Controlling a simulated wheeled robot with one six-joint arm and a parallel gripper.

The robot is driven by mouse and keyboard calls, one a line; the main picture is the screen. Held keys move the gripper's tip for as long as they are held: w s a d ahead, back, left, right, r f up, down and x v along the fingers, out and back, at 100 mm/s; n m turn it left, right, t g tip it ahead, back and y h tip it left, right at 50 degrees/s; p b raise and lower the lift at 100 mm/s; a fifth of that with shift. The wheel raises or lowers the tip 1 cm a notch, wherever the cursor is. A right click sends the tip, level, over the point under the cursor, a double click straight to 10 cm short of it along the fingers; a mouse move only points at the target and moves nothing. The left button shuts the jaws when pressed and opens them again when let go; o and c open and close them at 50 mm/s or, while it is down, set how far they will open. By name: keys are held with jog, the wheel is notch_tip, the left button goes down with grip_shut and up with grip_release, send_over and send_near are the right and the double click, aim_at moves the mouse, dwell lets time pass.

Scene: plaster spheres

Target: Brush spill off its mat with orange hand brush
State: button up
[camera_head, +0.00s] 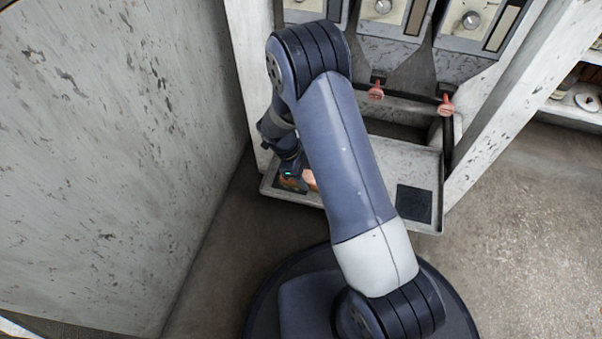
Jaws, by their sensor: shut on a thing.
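My gripper (290,176) is at the left end of a pale tray-like shelf (427,165), pointing down, and is partly hidden by my own wrist. It is shut on the orange hand brush (311,180), of which only a small orange-pink part shows beside it. A dark patch under the gripper at the tray's left end looks like a mat with greenish and brownish bits on it, but my wrist covers much of it. A dark square mat (413,204) lies at the tray's right end and looks bare. I cannot make out the spill clearly.
My arm crosses the middle of the tray and hides it. Behind are grey hoppers with dials and two red thumb-shaped handles (376,91) (446,105). A worn wall (100,150) stands close on the left. A shelf with small items (585,98) is at right.

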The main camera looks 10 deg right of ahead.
jog(key=shift+w+a+r, duration=0.2)
jog(key=shift+a+r, duration=0.15)
jog(key=shift+a, duration=0.2)
jog(key=shift+w+a+r, duration=0.2)
jog(key=shift+a+r, duration=0.15)
jog(key=shift+a, duration=0.2)
jog(key=shift+w+d+f, duration=0.1)
jog(key=shift+w+d, duration=0.15)
jog(key=shift+w, duration=0.25)
jog(key=shift+w+d+f, duration=0.1)
jog(key=shift+w+d, duration=0.1)
jog(key=shift+w, duration=0.25)
jog(key=shift+w+d+r, duration=0.1)
jog(key=shift+w+d, duration=0.15)
jog(key=shift+w, duration=0.45)
jog(key=shift+f, duration=0.65)
jog(key=shift+a, duration=0.15)
